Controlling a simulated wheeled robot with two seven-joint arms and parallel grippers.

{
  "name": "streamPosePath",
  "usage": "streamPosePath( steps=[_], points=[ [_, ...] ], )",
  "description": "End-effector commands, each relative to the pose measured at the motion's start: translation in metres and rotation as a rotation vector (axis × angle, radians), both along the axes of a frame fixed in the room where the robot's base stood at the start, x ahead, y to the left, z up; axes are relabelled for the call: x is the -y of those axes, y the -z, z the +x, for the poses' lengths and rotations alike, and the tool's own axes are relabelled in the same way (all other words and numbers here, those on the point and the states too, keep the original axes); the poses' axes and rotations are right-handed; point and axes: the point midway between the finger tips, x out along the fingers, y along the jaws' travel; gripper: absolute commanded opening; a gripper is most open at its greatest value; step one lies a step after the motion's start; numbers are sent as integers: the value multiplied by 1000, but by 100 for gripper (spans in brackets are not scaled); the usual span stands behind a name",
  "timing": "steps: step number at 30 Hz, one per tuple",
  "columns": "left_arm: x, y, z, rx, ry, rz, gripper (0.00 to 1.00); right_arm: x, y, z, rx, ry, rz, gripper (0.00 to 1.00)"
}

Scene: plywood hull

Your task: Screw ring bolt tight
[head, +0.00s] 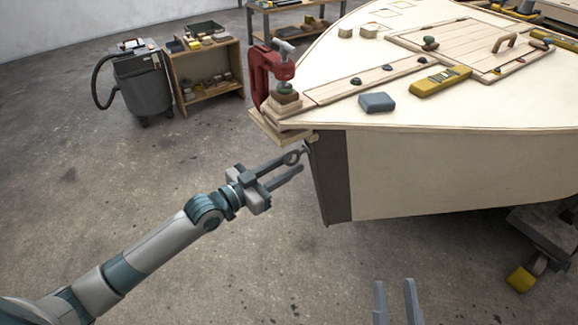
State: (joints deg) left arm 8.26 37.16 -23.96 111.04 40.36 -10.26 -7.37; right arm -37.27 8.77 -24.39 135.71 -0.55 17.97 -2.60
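The ring bolt (292,157) is a small dark ring at the bow of the plywood hull (430,170), beside the dark stem strip (330,182). My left gripper (303,160) is at the bow with its two fingers apart. The ring shows by the upper finger, overlapping it in the view; I cannot tell whether they touch. The bolt's shank and how far it sits in the stem are not clear. My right gripper (395,284) shows only its two fingertips at the bottom edge, apart and empty, below the hull.
A red clamp (262,78) grips wooden blocks on the bow just above the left gripper. A grey-blue block (377,102) and a yellow tool (440,81) lie on deck. A vacuum (141,85) and shelf (208,75) stand back left.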

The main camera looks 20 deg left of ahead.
Motion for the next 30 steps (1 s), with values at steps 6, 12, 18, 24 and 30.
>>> streamPosePath(
  steps=[6, 12, 18, 24, 30],
  points=[
    [4, 0, 7, -2, 1, 1, 28, 0, -3, -2, 20, 0, 8, 31],
    [4, 0, 7, -2, 1, 1, 28, 0, -4, -2, 20, 0, 8, 31],
    [5, 0, 6, -1, 1, 1, 0, 0, -3, -2, 20, -1, 7, 31],
    [6, 1, 6, -1, 2, 2, 0, 0, -4, -2, 18, -1, 6, 31],
    [6, 0, 5, 15, -4, 21, 0, 1, 9, 8, -66, 2, -27, 31]
  ],
)
